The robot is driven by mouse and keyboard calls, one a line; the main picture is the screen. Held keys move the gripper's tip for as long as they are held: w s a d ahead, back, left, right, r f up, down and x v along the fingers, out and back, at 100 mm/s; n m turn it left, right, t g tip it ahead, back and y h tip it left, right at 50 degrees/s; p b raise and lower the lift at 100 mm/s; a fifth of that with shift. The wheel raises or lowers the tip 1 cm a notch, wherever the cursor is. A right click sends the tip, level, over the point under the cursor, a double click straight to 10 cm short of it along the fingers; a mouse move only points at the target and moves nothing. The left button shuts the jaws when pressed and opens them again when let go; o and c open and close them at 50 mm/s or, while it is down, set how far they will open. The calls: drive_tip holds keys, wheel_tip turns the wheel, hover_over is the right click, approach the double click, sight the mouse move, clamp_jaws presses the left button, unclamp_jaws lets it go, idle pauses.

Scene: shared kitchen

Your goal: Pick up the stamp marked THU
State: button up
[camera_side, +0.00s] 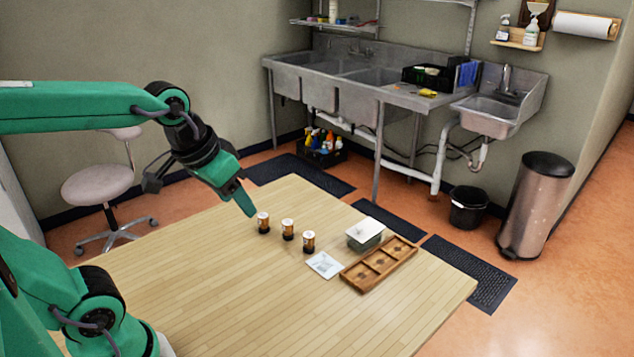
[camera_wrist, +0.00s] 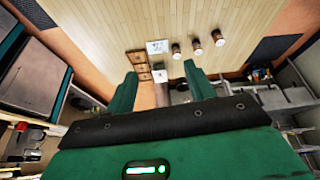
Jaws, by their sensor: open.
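Three small brown stamps with pale round tops stand upright in a row on the table. In the side view they are the left stamp (camera_side: 263,223), the middle stamp (camera_side: 287,230) and the right stamp (camera_side: 308,242). The wrist view shows them beyond my fingers, at upper right: one (camera_wrist: 176,51), another (camera_wrist: 197,47) and a third (camera_wrist: 218,38). Their markings are too small to read, so I cannot tell which is THU. My gripper (camera_side: 246,207) is open and empty, with its tip appearing just left of the left stamp. Its fingers (camera_wrist: 160,68) show apart in the wrist view.
A white square sheet (camera_side: 324,265) lies right of the stamps. A brown wooden tray with compartments (camera_side: 346,277) and a pale lidded box (camera_side: 365,234) stand further right. The table's left and front areas (camera_side: 220,295) are bare.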

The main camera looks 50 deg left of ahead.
drive_tip(key=w+a+f+n+g, duration=0.1)
drive_tip(key=w+a+f+n, duration=0.15)
drive_tip(key=w, duration=0.35)
drive_tip(key=w+a+f+n+g, duration=0.1)
drive_tip(key=w+a, duration=0.2)
drive_tip(key=w, duration=0.3)
drive_tip(key=n+g, duration=0.3)
hover_over(288, 222)
drive_tip(key=f, duration=1.1)
drive_tip(key=shift+s+f, duration=0.15)
drive_tip(key=shift+s, duration=0.05)
drive_tip(key=shift+w+a+f, duration=0.2)
drive_tip(key=shift+f, duration=1.55)
drive_tip(key=shift+d+f, duration=0.1)
drive_tip(key=shift+f, duration=2.5)
